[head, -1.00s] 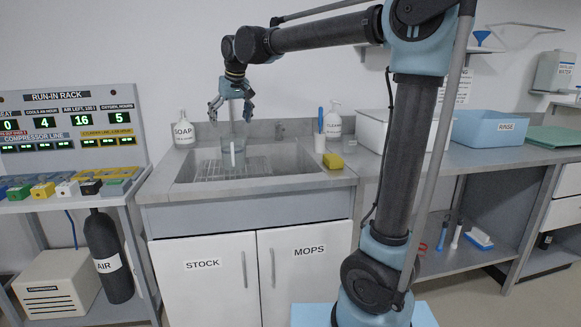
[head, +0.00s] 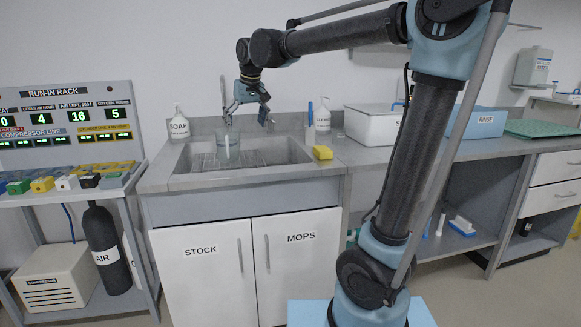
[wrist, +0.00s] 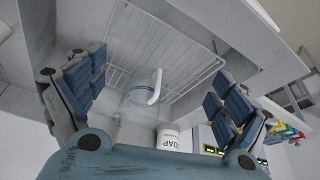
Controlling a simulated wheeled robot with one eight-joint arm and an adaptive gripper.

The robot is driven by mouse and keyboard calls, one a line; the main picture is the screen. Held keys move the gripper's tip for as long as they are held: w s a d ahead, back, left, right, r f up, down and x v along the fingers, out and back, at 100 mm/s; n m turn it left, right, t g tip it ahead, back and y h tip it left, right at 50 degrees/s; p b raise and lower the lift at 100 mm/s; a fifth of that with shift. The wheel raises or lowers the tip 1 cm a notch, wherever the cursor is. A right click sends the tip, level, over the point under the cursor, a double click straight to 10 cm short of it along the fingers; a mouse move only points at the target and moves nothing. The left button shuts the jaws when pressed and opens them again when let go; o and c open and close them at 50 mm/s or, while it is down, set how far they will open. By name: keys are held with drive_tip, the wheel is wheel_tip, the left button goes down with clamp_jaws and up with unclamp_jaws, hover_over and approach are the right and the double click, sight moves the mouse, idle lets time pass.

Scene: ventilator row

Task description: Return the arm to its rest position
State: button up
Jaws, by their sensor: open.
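My gripper (head: 247,114) hangs above the sink in the head view, fingers pointing down and spread apart, with nothing between them. My arm reaches from the right over the counter, bent at the elbow. A clear jug (head: 228,150) with a pale handle stands upright in the sink (head: 285,157). In the head view the gripper is above it and to its right. In the wrist view the jug (wrist: 143,88) lies below and between the open fingers, apart from them, on the wire rack (wrist: 150,45).
A soap bottle (head: 179,125) stands behind the sink's left end. A yellow sponge (head: 322,153) and a cleaner bottle (head: 323,117) are at its right. A white bin (head: 370,124) and blue rinse bin (head: 477,121) stand further right. The run-in rack (head: 65,118) is at left.

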drive_tip(key=s+d+f+m, duration=0.1)
drive_tip(key=s+d+f, duration=0.2)
drive_tip(key=d, duration=0.4)
drive_tip(key=s+d+f+m+h, duration=0.1)
drive_tip(key=s+d+f, duration=0.25)
drive_tip(key=d, duration=0.35)
drive_tip(key=s+d+f+m, duration=0.1)
drive_tip(key=s+d+f, duration=0.25)
drive_tip(key=d, duration=0.45)
drive_tip(key=s+d+f+m, duration=0.1)
drive_tip(key=s+d+f, duration=0.5)
drive_tip(key=s+f, duration=0.2)
drive_tip(key=s+d+f+m+g+h, duration=0.1)
drive_tip(key=s+d+f+m, duration=0.1)
drive_tip(key=s+d+f, duration=0.4)
wheel_tip(320, 180, down, 4)
drive_tip(key=shift+s+f, duration=0.1)
drive_tip(key=shift+s, duration=0.95)
drive_tip(key=shift+d, duration=0.1)
drive_tip(key=shift+w+f, duration=0.15)
drive_tip(key=shift+w, duration=0.3)
